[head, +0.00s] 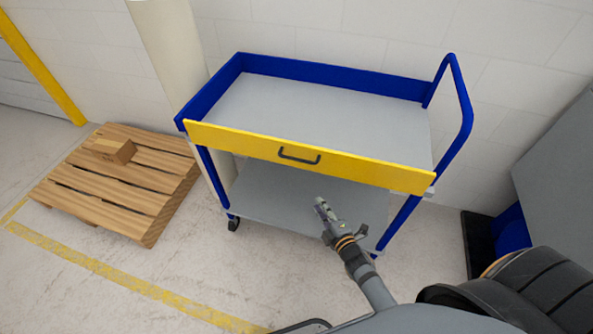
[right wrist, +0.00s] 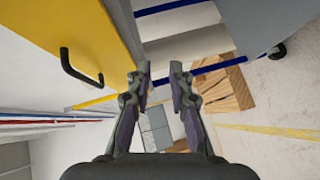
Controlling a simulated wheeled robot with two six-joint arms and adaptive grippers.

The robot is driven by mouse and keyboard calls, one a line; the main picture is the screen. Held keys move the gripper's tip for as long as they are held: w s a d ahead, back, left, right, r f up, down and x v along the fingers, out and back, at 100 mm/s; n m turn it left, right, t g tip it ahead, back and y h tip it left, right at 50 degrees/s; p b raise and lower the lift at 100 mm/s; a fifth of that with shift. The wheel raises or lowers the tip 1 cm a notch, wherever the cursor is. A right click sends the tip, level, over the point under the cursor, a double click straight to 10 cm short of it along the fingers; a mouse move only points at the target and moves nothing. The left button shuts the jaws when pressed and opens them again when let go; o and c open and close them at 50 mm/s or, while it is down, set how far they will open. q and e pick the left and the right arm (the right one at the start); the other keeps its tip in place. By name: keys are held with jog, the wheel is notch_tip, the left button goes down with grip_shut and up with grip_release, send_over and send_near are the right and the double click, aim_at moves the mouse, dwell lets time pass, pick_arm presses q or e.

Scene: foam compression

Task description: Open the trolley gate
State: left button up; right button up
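The trolley has blue rails and a grey top deck (head: 320,105). Its yellow gate (head: 385,174) stands upright along the front edge, with a dark bar handle (head: 299,158) near the middle. My right gripper (head: 322,205) is in front of the trolley, below and slightly right of the handle, apart from it. In the right wrist view, the gripper (right wrist: 161,72) has its fingers spread with nothing between them. There the yellow gate (right wrist: 95,25) and its handle (right wrist: 80,70) are left of the fingers. My left gripper is not visible.
A pale column (head: 168,45) and wall stand behind. A grey and blue object (head: 560,170) stands at the right. The floor in front is clear.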

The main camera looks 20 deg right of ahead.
aim_at(297, 159)
notch_tip(297, 159, up, 11)
jog(key=w+a+n+t+y+b, duration=0.1)
jog(key=a+n+t+y, duration=0.15)
jog(key=n, duration=0.25)
jog(key=shift+t, duration=0.45)
jog(key=p+x, duration=0.2)
jog(key=x, duration=0.8)
jog(key=shift+d, duration=0.15)
jog(key=shift+w, duration=0.45)
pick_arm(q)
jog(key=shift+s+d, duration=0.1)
pick_arm(e)
jog(key=shift+c, duration=0.4)
grip_shut()
